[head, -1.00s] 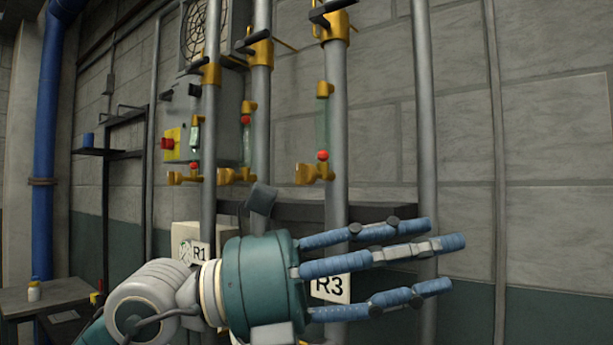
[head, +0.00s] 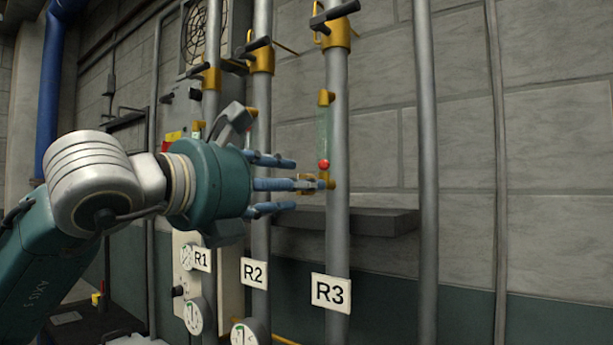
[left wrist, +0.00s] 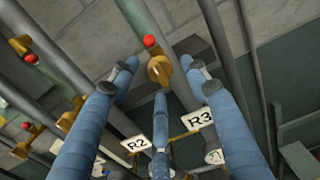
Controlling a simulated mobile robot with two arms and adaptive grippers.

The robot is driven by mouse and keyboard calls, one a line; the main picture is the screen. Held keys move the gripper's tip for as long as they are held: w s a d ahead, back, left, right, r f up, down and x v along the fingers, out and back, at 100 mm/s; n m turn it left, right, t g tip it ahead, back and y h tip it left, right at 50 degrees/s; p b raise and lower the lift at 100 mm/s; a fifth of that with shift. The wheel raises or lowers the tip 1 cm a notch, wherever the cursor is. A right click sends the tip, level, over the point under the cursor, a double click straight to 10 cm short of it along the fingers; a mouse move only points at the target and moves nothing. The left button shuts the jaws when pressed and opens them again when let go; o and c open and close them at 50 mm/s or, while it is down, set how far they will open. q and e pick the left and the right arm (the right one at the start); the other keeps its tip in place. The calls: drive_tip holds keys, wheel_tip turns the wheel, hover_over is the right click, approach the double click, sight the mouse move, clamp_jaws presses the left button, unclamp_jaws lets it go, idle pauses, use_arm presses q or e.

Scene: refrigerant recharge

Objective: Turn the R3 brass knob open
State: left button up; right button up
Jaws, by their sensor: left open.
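The R3 brass knob (left wrist: 160,69) shows in the left wrist view, just beyond the fingertips and below a red ball (left wrist: 150,41). In the head view the knob (head: 308,176) is mostly hidden behind the blue fingers. My left gripper (head: 305,184) is open and empty, its fingers pointing right at the knob. In the left wrist view the gripper (left wrist: 158,82) has two fingers spread to either side of the knob and one below it. Contact cannot be told. The R3 label (head: 331,292) hangs lower on the same pipe. My right gripper is not in view.
The R2 label (head: 254,273) and R1 label (head: 201,258) mark the pipes to the left. A black-handled valve (head: 334,25) sits above on the R3 pipe. A dark ledge (head: 380,222) runs behind the pipes. A bare grey pipe (head: 425,130) stands to the right.

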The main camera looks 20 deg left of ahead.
use_arm(q)
drive_tip(key=shift+p+x, duration=0.5)
drive_tip(key=shift+x, duration=1.45)
drive_tip(key=c, duration=1.2)
